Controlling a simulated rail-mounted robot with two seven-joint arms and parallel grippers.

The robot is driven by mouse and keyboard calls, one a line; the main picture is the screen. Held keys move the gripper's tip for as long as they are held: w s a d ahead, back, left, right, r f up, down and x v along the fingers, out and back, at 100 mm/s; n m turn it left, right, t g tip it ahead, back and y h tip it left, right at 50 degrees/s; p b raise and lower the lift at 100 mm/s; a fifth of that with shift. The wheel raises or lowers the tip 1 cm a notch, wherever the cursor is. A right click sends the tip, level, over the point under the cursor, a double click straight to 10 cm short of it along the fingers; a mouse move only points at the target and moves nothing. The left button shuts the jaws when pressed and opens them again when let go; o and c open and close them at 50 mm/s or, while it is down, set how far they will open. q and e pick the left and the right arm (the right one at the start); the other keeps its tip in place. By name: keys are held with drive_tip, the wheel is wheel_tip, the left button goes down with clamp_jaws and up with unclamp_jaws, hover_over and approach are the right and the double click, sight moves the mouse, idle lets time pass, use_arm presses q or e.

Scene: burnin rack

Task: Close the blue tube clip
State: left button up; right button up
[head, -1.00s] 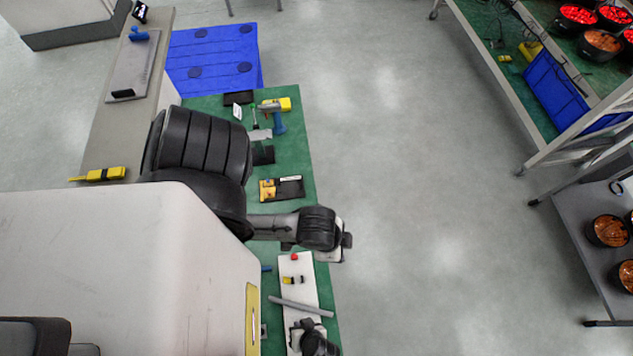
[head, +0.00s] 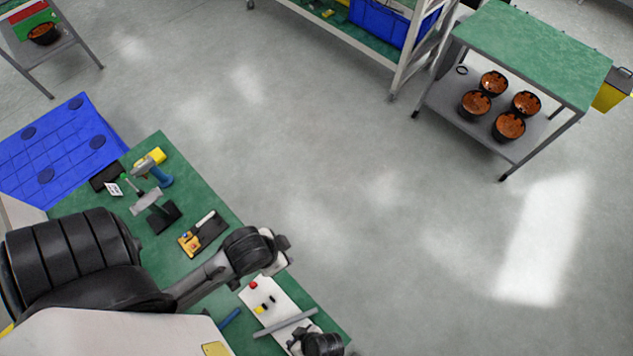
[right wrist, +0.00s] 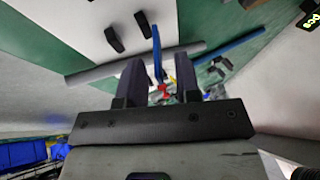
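A slim blue piece (right wrist: 157,52), which may be the blue tube clip, shows between the fingers of my right gripper (right wrist: 158,76) in the right wrist view. The fingers are apart, with a gap on both sides of it. I cannot tell whether the clip is open or closed. A grey tube (right wrist: 110,70) runs across behind the fingers; it also shows in the head view (head: 285,323) across a white board (head: 262,290). In the head view my right gripper (head: 300,342) is by the board's near end. My left gripper (head: 278,262) is above the bench edge, its fingers unclear.
A blue rod (right wrist: 232,46) lies to the right in the wrist view. The floor to the right is clear up to a cart (head: 530,50) with several bowls.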

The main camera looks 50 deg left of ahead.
drive_tip(key=v, duration=1.3)
drive_tip(key=shift+w+d+r, duration=0.15)
drive_tip(key=shift+d+r, duration=0.05)
drive_tip(key=shift+r, duration=0.1)
